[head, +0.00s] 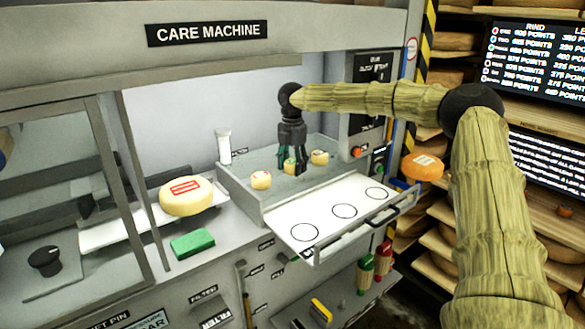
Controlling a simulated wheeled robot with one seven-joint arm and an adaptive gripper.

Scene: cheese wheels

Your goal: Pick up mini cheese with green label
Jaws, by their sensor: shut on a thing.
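My gripper (292,164) points straight down over the grey raised tray (240,187) of the care machine. It is shut on the mini cheese with green label (290,166), which is mostly hidden by the dark fingers; only a bit of green and pale colour shows. I cannot tell whether this cheese touches the surface. A mini cheese with a reddish label (261,180) stands to its left, and a mini cheese with a yellowish label (320,157) stands to its right.
A white drawer (325,227) with three black circles sticks out in front. A large cheese wheel (186,196) and a green block (192,243) lie left. A white bottle (224,146) stands behind. An orange cheese (422,167) is at right, near shelves with cheese wheels.

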